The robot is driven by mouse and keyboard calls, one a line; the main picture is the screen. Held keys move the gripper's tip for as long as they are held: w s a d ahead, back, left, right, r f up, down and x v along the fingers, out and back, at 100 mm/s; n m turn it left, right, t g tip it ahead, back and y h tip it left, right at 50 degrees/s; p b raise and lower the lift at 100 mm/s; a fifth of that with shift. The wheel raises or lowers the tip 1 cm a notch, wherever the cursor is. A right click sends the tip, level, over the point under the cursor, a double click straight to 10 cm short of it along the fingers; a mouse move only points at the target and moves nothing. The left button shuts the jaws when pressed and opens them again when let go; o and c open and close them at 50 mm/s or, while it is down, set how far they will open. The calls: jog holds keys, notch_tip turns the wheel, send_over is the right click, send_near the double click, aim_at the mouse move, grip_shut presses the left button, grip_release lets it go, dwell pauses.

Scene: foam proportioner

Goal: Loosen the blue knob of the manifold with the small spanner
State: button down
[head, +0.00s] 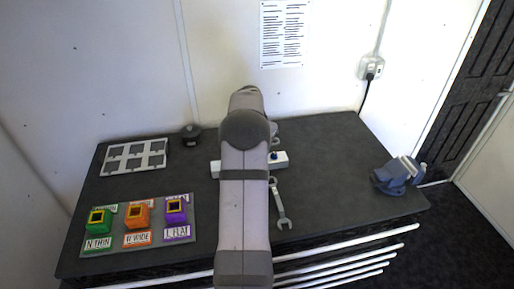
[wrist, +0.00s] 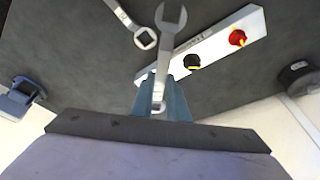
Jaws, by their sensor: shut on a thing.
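My gripper (wrist: 161,95) is shut on a grey spanner (wrist: 168,45), which I take to be the small one. The spanner's open jaw points away from my fingers in the wrist view, and its ring end lies between them. The white manifold (wrist: 218,40) lies beyond it, with a red knob (wrist: 238,38) and a black knob (wrist: 193,62). The blue knob (head: 274,155) shows in the head view just right of my arm; in the wrist view it is hidden. I cannot tell whether the spanner touches the manifold. My arm covers most of the manifold in the head view.
Another spanner (head: 280,205) lies on the dark bench, right of my arm. A blue vise (head: 398,176) stands at the right edge. At left are a grey panel (head: 135,156), a black round object (head: 191,134) and a board with coloured blocks (head: 138,225). The bench's right middle is clear.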

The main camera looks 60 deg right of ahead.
jog(key=shift+d, duration=0.15)
jog(key=shift+f, duration=0.2)
